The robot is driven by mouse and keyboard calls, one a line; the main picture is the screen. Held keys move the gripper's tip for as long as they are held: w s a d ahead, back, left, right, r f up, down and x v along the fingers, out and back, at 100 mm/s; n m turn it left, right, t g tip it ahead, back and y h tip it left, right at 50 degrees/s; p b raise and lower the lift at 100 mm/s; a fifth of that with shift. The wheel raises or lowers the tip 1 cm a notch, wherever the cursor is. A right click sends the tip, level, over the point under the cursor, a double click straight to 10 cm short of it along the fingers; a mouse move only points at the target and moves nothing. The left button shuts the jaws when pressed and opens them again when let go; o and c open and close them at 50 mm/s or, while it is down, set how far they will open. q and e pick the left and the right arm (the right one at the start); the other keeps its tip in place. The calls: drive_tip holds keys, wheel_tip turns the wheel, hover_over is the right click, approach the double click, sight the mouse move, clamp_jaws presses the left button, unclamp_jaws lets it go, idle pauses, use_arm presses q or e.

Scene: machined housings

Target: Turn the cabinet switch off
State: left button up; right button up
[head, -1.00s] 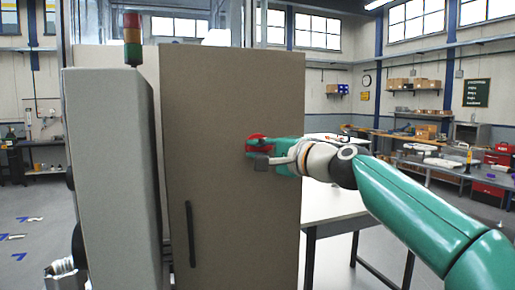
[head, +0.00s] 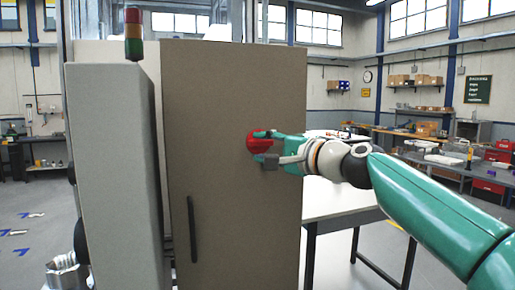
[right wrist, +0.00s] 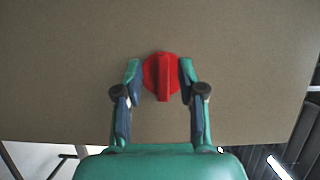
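The cabinet (head: 235,105) is a tall grey-brown box with a flat front and a dark vertical handle (head: 191,228) low on the left. Its switch is a round red knob (head: 257,142) with a raised grip bar, on the right part of the front. In the right wrist view the red knob (right wrist: 162,75) has its bar pointing down the picture, toward my gripper's palm. My right gripper (head: 268,147) is open at the knob. In the wrist view its fingers (right wrist: 160,80) stand either side of the knob, with gaps to the bar. My left gripper is not in view.
A grey panel (head: 112,170) stands in front of the cabinet's left side, with a red-amber-green signal light (head: 133,35) above it. A white table (head: 345,203) stands behind my right arm. Workbenches line the far right wall.

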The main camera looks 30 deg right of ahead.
drive_tip(key=s+d, duration=0.1)
drive_tip(key=s, duration=0.8)
drive_tip(key=shift+s+d, duration=0.25)
drive_tip(key=shift+s, duration=0.1)
drive_tip(key=shift+w+f, duration=0.1)
drive_tip(key=shift+f, duration=0.05)
